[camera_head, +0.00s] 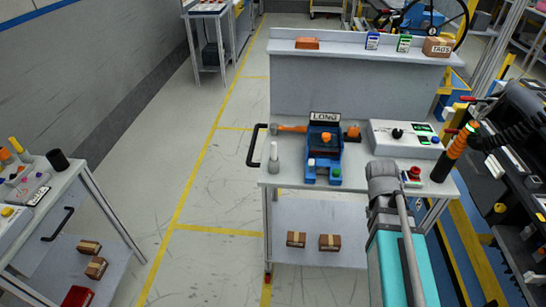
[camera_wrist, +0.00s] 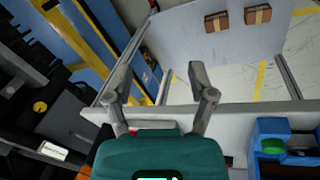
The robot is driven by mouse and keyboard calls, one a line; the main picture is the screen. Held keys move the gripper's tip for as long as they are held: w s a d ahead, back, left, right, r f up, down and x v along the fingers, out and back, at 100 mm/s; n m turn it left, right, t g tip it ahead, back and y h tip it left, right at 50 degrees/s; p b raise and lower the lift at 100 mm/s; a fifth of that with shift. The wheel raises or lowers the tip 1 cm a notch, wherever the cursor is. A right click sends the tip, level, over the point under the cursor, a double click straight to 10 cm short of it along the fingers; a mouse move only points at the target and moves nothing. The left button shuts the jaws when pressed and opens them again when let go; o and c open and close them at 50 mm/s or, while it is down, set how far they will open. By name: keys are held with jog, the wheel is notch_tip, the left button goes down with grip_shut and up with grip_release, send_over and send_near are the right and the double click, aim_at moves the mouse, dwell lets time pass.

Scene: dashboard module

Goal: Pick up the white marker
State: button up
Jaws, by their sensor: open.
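A pale, upright object that looks like the white marker (camera_head: 273,158) stands at the left front corner of the cart top in the head view. I do not make it out in the wrist view. My gripper (camera_wrist: 158,76) is open, with nothing between its fingers, and shows in front of the cart's edge in the wrist view. In the head view my arm reaches to the cart's front right, well right of the pale marker, and the fingers are hard to make out there.
Beside the marker is a blue tray (camera_head: 323,179) with coloured caps, which also shows in the wrist view (camera_wrist: 257,155). A control box (camera_head: 385,134) and a dark stand with orange rings (camera_head: 458,150) are further right. A side table (camera_head: 75,176) stands left.

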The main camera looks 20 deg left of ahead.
jog(key=w+a+m+t+h+b, duration=0.1)
jog(key=w+a+t+h, duration=0.3)
jog(key=a, duration=0.6)
jog(key=m+t+h+b, duration=0.1)
jog(key=m+t+b, duration=0.25)
jog(key=t, duration=0.45)
send_near(274, 158)
notch_tip(274, 158, up, 4)
jog(key=s+a+p, duration=0.1)
jog(key=s+a, duration=0.1)
jog(key=a, duration=0.1)
jog(key=shift+d+f+m, duration=0.1)
jog(key=shift+d+m, duration=0.05)
jog(key=shift+m, duration=0.1)
jog(key=shift+w, duration=0.1)
jog(key=b+x, duration=0.2)
jog(key=x, duration=0.6)
jog(key=shift+w+d+f+b, duration=0.15)
jog(key=shift+d+f+b, duration=0.05)
jog(key=shift+b, duration=0.1)
